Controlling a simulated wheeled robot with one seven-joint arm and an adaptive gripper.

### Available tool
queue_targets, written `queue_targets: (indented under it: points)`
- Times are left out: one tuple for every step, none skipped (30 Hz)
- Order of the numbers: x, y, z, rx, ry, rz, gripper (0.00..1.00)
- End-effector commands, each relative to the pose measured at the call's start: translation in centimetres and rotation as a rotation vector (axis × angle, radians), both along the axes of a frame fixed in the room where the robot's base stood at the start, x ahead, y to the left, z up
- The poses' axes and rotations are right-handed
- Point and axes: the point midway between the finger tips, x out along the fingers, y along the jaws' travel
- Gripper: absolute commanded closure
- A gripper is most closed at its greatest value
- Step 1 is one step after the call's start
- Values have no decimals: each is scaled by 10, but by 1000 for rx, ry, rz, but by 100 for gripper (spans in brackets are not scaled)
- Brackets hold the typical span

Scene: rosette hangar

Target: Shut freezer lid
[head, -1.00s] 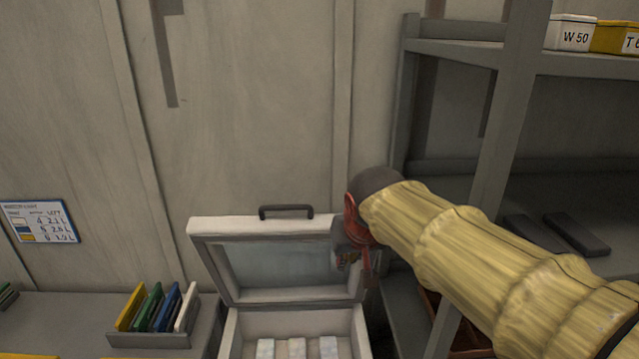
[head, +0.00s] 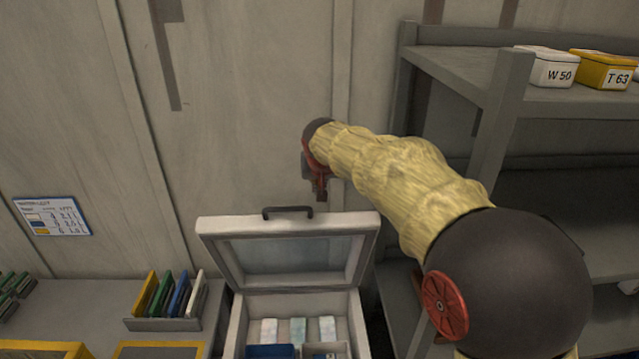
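The freezer's lid (head: 221,242) stands open, tilted up and back, with a dark handle (head: 288,212) on its top edge. The freezer's white body (head: 237,325) is below it, with several pale blocks and a blue item inside. My gripper (head: 320,196) hangs above the right part of the lid's top edge, apart from it, near the wall. My arm comes in from the lower right. The gripper is small and seen from the side, so I cannot tell whether its fingers are open or shut.
A shelf unit (head: 492,120) stands at the right with a white box (head: 548,67) and a yellow box (head: 604,70) on top. A rack of coloured folders (head: 166,300) stands on the counter (head: 75,292) left of the freezer. A wall chart (head: 52,216) hangs at left.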

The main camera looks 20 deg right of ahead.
Motion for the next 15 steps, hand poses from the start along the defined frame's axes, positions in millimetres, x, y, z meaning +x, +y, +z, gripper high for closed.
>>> queue_targets:
  points:
    - [6, -2, -9, 0, 3, -1, 100]
    - [9, -2, -13, 0, 2, -1, 100]
    - [14, -3, -18, -1, 3, 0, 100]
    - [17, -4, -22, -1, 3, 0, 100]
    - [20, -4, -26, 0, 2, -1, 100]
    - [23, -5, -31, 0, 2, 0, 100]
    - [26, -5, -35, 0, 3, -1, 100]
    - [29, -6, -38, 0, 3, -1, 100]
    - [33, -7, -42, 0, 2, 0, 100]
    - [35, -7, -46, 0, 1, 0, 100]
    - [38, -8, -49, 0, 2, 0, 100]
    - [32, -6, -48, 1, -1, 1, 100]
    - [28, -5, -49, 1, -1, 0, 100]
    - [25, -5, -50, 1, -1, 0, 100]
    - [21, -4, -52, 1, -1, 1, 100]
